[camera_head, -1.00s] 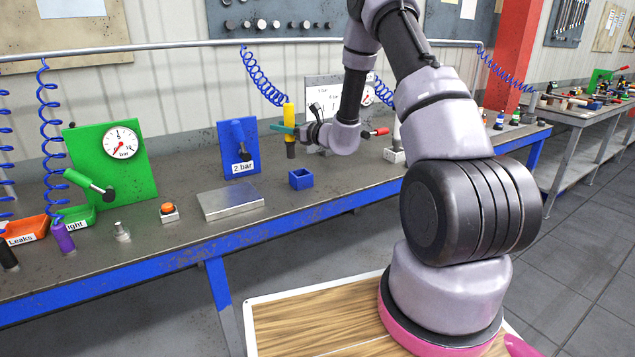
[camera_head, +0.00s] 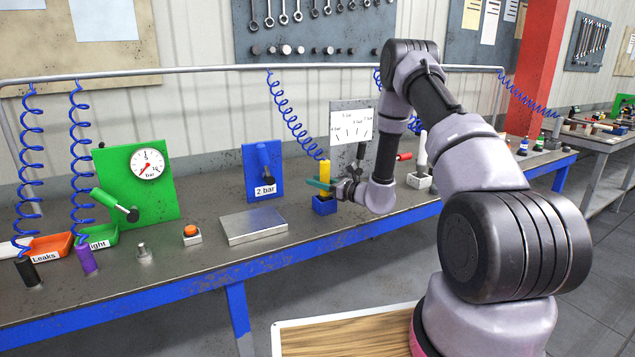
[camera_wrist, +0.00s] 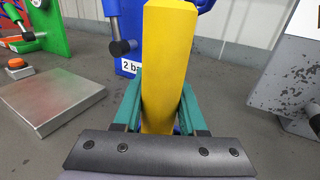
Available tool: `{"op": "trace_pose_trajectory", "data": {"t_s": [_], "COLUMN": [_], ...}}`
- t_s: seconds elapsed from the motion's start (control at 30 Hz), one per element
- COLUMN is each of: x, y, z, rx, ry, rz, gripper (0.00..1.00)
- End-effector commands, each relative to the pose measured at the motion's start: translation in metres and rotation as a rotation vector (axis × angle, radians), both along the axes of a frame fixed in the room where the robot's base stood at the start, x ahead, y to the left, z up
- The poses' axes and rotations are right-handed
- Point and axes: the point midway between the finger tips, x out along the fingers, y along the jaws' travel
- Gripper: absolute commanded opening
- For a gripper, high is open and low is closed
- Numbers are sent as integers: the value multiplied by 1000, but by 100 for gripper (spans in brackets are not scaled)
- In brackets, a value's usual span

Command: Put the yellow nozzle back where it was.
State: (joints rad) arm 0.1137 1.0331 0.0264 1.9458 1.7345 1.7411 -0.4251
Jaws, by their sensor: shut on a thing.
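The yellow nozzle (camera_head: 325,171) stands upright, joined to a blue coiled hose. My gripper (camera_head: 322,186) is shut on it, with teal fingers on both sides. In the wrist view the yellow nozzle (camera_wrist: 168,70) fills the space between the fingers. The small blue open box (camera_head: 324,206) on the bench is directly below the nozzle. The nozzle's dark lower end appears to be down in the box's opening; whether it rests on the bottom is hidden.
A metal plate (camera_head: 254,226) lies left of the blue box, before the blue "2 bar" panel (camera_head: 262,172). A grey gauge panel (camera_head: 352,122) stands behind my gripper. A white holder (camera_head: 420,181) is to the right. Purple (camera_head: 86,261) and black (camera_head: 27,272) nozzles hang at left.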

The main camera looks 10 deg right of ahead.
Motion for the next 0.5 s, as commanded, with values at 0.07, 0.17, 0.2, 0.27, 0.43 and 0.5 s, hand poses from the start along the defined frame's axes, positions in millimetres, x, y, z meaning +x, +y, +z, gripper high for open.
{"op": "trace_pose_trajectory", "data": {"t_s": [0.07, 0.17, 0.2, 0.27, 0.43, 0.5], "x": [0, 0, 0, 0, 0, 0], "y": [0, 0, 0, 0, 0, 0], "z": [1, 1, 1, -1, -2, -2], "rx": [1, 0, 0, 1, -1, -1], "ry": [-2, -1, -1, -1, -1, -1], "rz": [0, 0, 0, 0, 0, 0], "gripper": [0, 0, 0, 0, 71, 71]}}
